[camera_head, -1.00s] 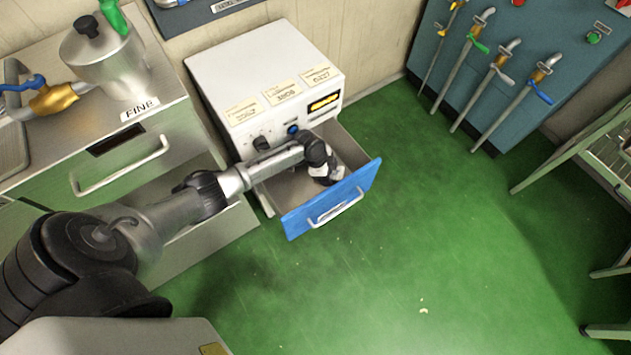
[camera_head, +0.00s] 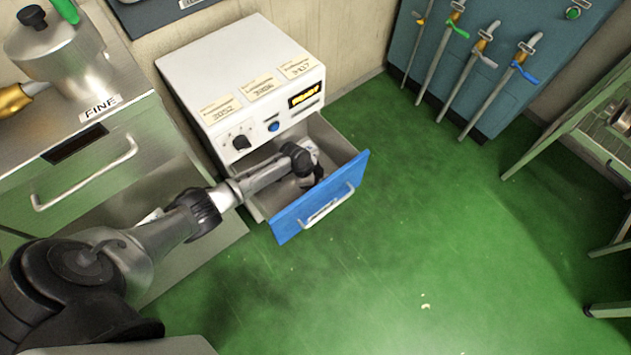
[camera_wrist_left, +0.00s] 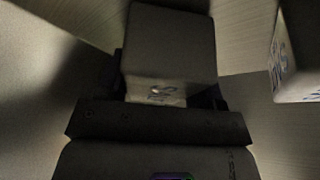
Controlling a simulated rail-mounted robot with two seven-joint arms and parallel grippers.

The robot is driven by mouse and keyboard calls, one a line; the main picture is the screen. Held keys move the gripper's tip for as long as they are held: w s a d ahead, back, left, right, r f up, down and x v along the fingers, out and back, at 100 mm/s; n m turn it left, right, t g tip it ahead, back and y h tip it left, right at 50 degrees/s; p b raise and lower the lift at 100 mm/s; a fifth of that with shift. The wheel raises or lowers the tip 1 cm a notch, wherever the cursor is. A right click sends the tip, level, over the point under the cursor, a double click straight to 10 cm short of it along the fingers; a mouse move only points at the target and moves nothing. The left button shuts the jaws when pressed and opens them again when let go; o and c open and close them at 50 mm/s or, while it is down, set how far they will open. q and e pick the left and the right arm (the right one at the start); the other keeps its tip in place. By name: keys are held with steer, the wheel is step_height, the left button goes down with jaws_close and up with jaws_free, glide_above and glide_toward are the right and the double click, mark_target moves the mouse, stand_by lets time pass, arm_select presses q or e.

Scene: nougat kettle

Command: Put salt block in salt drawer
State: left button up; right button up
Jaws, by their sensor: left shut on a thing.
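The drawer with the blue front (camera_head: 290,222) stands pulled out of the white cabinet (camera_head: 235,62). My left arm reaches over its side, and my left gripper (camera_head: 314,176) is inside the drawer. In the left wrist view my left gripper (camera_wrist_left: 168,100) is shut on a pale block (camera_wrist_left: 168,45) with dark lettering on its near face. A second pale block (camera_wrist_left: 297,50) with blue-dark lettering is at the right edge of that view, apart from the held one. The held block cannot be made out in the head view. My right gripper is not in view.
A steel unit labelled FINE (camera_head: 100,106) with a pot (camera_head: 60,45) on top stands left of the cabinet. A blue-grey panel with several valve pipes (camera_head: 490,60) is at the back right, a green rack (camera_head: 560,110) at the right. The green floor in front is clear.

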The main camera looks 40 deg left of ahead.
arm_select(q)
steer(key=shift+w+f, duration=0.1)
steer(key=shift+f, duration=0.1)
steer(key=o, duration=1.2)
steer(key=shift+o, duration=0.2)
steer(key=p+v, duration=0.2)
steer(key=v, duration=0.1)
steer(key=shift+r, duration=0.15)
steer(key=shift+a+r+p, duration=0.25)
steer(key=shift+r+p, duration=0.25)
steer(key=shift+p, duration=0.15)
